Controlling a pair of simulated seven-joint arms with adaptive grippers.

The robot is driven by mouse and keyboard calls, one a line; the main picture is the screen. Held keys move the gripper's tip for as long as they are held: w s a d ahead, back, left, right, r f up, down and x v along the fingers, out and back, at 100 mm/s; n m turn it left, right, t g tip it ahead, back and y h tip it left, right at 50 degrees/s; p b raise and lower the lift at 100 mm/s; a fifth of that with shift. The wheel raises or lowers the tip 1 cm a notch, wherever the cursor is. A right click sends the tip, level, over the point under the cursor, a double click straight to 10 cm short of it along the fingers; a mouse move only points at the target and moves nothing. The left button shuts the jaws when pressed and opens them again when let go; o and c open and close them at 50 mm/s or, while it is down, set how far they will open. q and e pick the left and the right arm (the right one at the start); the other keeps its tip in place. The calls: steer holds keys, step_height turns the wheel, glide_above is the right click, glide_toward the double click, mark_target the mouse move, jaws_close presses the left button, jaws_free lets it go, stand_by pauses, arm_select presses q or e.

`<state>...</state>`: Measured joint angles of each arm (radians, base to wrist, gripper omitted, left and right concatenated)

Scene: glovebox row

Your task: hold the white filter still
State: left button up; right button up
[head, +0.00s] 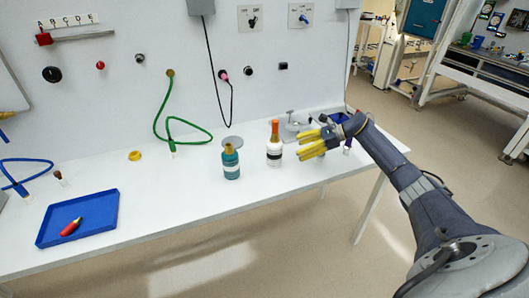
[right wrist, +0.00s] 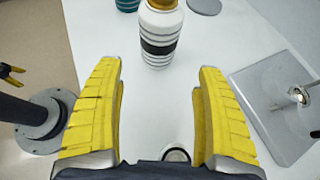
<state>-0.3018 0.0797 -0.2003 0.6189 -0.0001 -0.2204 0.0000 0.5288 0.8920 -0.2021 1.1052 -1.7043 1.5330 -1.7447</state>
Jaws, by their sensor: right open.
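The white filter (head: 274,150) stands upright on the white bench, a ribbed white body with a dark band and an orange neck. In the right wrist view the white filter (right wrist: 160,35) is beyond my fingertips, its top cut off by the frame. My right gripper (head: 304,146) is just right of it in the head view. Small yellow prongs of what looks like my left gripper (right wrist: 10,76) show at the left edge, too little to judge.
A grey plate (right wrist: 275,105) with a metal fitting lies to the right. A blue tray (head: 95,216) holds a red item (head: 70,227). A green hose (head: 160,118) hangs behind.

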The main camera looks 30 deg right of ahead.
mark_target(277, 156)
steer(key=shift+x, duration=5.25)
steer(key=shift+s+a, duration=0.1)
steer(key=shift+a, duration=0.1)
steer(key=c, duration=0.8)
steer(key=shift+o, duration=0.2)
